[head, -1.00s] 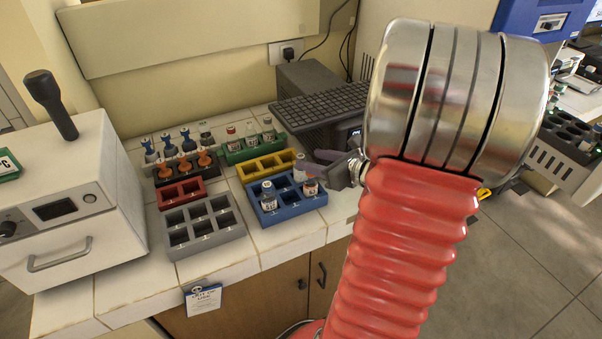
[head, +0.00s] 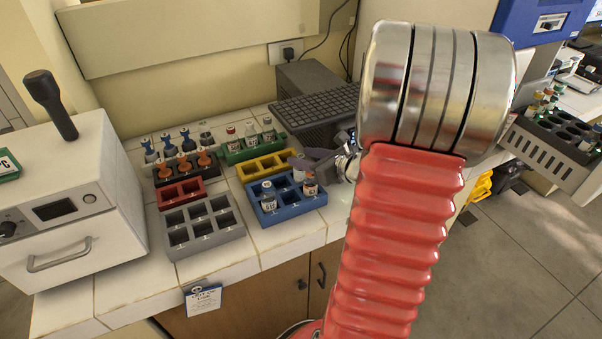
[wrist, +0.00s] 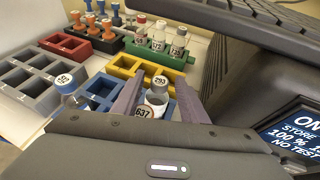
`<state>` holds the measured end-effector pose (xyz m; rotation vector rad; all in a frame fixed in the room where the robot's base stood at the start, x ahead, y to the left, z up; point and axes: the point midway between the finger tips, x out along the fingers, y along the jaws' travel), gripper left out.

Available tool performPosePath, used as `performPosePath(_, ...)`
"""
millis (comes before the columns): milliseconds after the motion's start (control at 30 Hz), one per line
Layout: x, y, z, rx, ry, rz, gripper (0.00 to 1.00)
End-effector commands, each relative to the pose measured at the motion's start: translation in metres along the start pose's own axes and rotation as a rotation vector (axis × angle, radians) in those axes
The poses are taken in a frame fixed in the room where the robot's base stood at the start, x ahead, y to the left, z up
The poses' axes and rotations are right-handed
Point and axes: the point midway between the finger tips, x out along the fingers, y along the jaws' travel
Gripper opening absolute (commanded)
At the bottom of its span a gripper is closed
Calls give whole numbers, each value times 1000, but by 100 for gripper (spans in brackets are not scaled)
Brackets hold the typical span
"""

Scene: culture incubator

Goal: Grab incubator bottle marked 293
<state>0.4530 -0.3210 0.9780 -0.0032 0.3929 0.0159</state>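The bottle marked 293 (wrist: 160,83) shows its number on its cap in the wrist view. It stands in the blue rack (head: 290,212), beyond a bottle marked 637 (wrist: 143,113). My gripper (wrist: 158,79) is open, with its two purple fingers apart. In the wrist view the 293 cap appears between the fingertips, and the 637 cap is nearer my palm. I cannot tell whether a finger touches either bottle. In the head view my gripper (head: 312,160) is at the right back of the blue rack and partly covers the 293 bottle.
Another bottle (head: 268,197) stands at the blue rack's front left. An empty yellow rack (head: 265,167) and a green rack (head: 235,156) with bottles lie behind. A grey rack (head: 203,228) stands left. A dark device with a screen (wrist: 285,130) is close on my right.

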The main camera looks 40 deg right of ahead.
Motion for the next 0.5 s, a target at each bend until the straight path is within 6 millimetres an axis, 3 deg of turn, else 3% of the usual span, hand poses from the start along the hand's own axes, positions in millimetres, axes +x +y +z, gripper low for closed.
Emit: performPosePath(500,0,0,0,0,0,0,3)
